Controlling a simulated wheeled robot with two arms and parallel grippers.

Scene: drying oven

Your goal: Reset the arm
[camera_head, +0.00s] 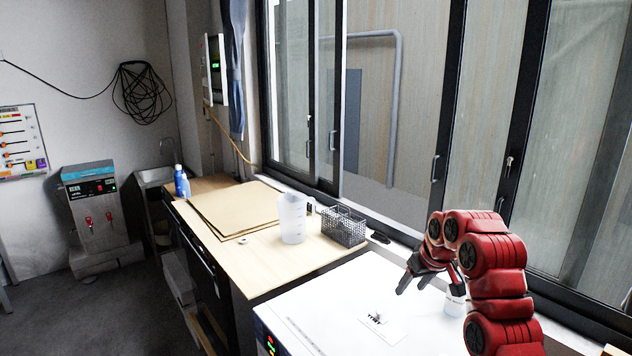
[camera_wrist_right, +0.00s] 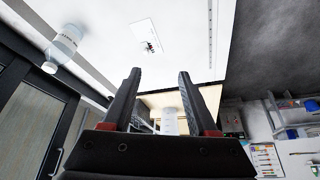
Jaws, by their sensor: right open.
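My right arm is red and bends over the white oven top (camera_head: 330,310) at the right of the head view. Its gripper (camera_head: 412,286) is black-fingered and points down to the left above that surface. In the right wrist view the two fingers of the gripper (camera_wrist_right: 158,82) stand apart with nothing between them. A small white labelled bottle (camera_head: 455,300) stands on the white top just beside the gripper, partly hidden by my arm. The bottle (camera_wrist_right: 64,46) also shows at the upper left of the wrist view. My left gripper is in neither view.
A white card (camera_head: 379,325) lies on the white top. On the wooden counter stand a clear measuring jug (camera_head: 292,218), a wire basket (camera_head: 343,227), brown boards (camera_head: 235,208) and a blue bottle (camera_head: 181,182). Windows line the back. Floor is free at left.

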